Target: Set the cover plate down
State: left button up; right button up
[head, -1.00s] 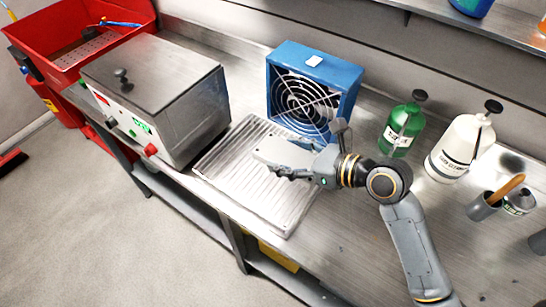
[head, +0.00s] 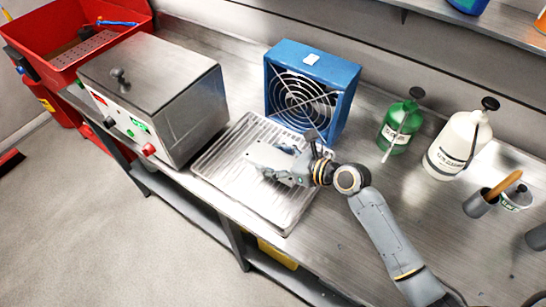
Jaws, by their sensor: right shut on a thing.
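The cover plate (head: 262,154) is a flat light-grey metal piece in the head view. It is over the ribbed metal drain tray (head: 228,147) on the bench. My right gripper (head: 283,168) reaches in from the right, low over the tray, and is shut on the plate, partly hiding it. I cannot tell whether the plate touches the tray's ribs. My left gripper is not in view.
A blue fan unit (head: 342,80) stands behind the tray and a steel box with a lid (head: 165,72) stands left. A green bottle (head: 401,127), a white bottle (head: 456,148) and a cup with a brush (head: 480,204) stand right. The tray's front part is clear.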

jog(key=shift+r, duration=0.1)
jog(key=o, duration=1.8)
jog(key=shift+f, duration=0.2)
jog(key=shift+s, duration=0.1)
jog(key=shift+r, duration=0.15)
jog(key=b+v, duration=0.1)
jog(key=v, duration=0.9)
jog(key=shift+s+d+r, duration=0.1)
jog(key=shift+s+d, duration=0.05)
jog(key=shift+d, duration=0.1)
jog(key=shift+s+d+r, duration=0.35)
jog(key=shift+d, duration=0.1)
